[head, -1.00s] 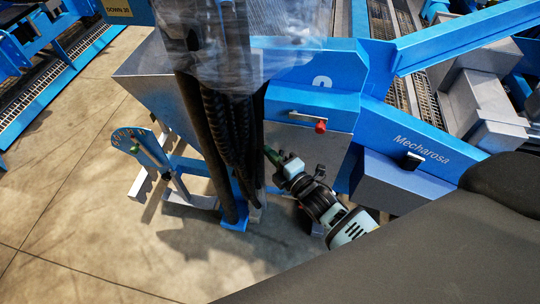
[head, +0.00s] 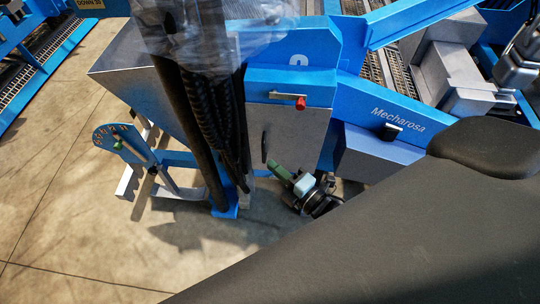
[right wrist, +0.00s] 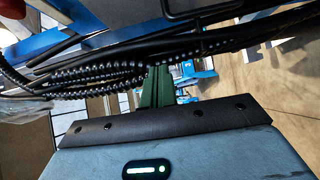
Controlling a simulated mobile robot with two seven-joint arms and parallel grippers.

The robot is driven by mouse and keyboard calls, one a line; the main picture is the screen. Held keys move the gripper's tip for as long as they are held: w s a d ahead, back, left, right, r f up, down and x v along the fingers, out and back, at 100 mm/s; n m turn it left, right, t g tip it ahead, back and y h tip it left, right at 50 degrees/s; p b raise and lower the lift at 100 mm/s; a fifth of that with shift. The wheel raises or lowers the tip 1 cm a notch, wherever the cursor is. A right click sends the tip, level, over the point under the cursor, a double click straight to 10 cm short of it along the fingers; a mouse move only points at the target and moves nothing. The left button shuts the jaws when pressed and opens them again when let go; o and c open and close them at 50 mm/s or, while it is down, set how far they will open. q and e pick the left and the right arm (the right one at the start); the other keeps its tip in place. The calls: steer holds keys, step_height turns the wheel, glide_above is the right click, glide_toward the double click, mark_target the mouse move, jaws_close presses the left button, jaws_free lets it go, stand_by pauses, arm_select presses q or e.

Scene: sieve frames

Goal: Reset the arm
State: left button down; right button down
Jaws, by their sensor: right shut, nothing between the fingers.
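My right gripper (head: 273,167) shows at lower centre in the head view. Its narrow green fingers are shut with nothing between them and point up and left, just right of the black hoses (head: 212,125) and in front of the grey cabinet (head: 288,130). My dark body part hides most of the arm behind it. In the right wrist view the green fingers (right wrist: 157,85) stand together below black ribbed hoses (right wrist: 100,80) that cross the picture. I cannot tell whether they touch the hoses. My left gripper is not in view.
The blue machine (head: 292,80) carries a red knob (head: 300,104) on a lever. A grey hopper (head: 135,75) and a blue dial plate (head: 120,142) with a green-tipped lever stand left. Concrete floor (head: 60,230) is open at lower left.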

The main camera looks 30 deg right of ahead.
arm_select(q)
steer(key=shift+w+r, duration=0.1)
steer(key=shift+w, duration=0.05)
arm_select(e)
steer(key=shift+s, duration=0.1)
